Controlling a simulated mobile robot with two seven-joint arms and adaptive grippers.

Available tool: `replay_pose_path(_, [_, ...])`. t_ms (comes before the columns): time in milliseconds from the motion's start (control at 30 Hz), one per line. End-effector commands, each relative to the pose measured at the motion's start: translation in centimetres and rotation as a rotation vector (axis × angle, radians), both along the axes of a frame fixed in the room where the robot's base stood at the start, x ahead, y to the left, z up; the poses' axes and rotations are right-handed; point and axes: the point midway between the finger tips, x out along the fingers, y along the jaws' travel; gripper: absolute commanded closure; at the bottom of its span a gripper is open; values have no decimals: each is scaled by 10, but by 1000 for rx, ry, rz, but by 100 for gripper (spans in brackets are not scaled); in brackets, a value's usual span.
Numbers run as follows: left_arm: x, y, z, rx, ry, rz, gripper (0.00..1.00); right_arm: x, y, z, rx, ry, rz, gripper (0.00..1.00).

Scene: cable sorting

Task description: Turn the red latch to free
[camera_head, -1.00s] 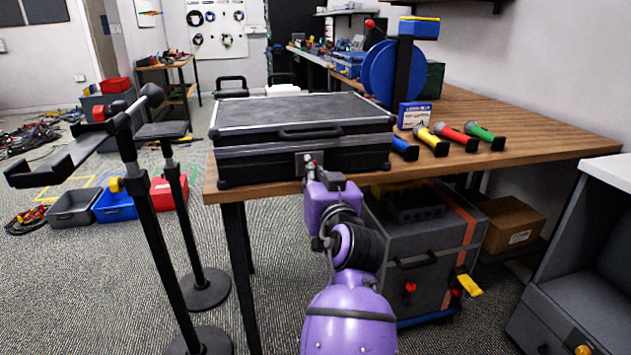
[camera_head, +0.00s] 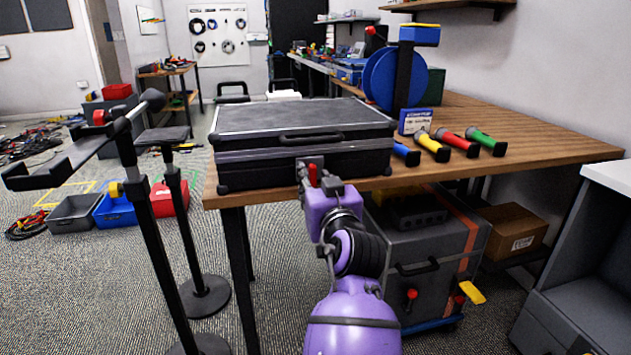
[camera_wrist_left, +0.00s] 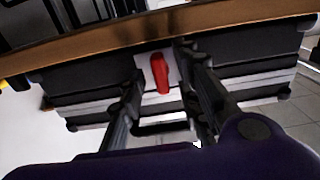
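A black hard case (camera_head: 300,165) with silver edges lies closed on the wooden table. The red latch (camera_head: 312,175) is on its front face. In the left wrist view the red latch (camera_wrist_left: 160,73) sits on a pale plate, its long side nearly upright in the picture. My left gripper (camera_head: 312,180), on the purple arm, is at the front of the case. In the left wrist view the left gripper (camera_wrist_left: 162,95) is open, one finger on each side of the latch, with visible gaps. Contact cannot be seen. My right gripper is in neither view.
Several coloured microphones (camera_head: 432,146) and a small blue-and-white box (camera_head: 415,120) lie right of the case on the table (camera_head: 540,140). Black stands (camera_head: 160,220) rise at the left. A grey wheeled case (camera_head: 430,260) stands under the table.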

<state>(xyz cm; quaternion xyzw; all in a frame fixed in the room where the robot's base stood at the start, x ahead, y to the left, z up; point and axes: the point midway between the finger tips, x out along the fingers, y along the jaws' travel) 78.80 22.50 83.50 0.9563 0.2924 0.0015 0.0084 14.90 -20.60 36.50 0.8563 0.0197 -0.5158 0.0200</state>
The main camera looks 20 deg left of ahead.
Motion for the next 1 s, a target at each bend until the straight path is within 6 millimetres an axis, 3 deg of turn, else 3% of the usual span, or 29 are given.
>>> replay_pose_path(267, [-2,-1,0,1,0,0,69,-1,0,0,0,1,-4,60])
replay_pose_path(700, [-54,-36,-1,0,1,-1,69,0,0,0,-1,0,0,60])
replay_pose_path(1000, [-63,-42,0,1,0,0,69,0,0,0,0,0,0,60])
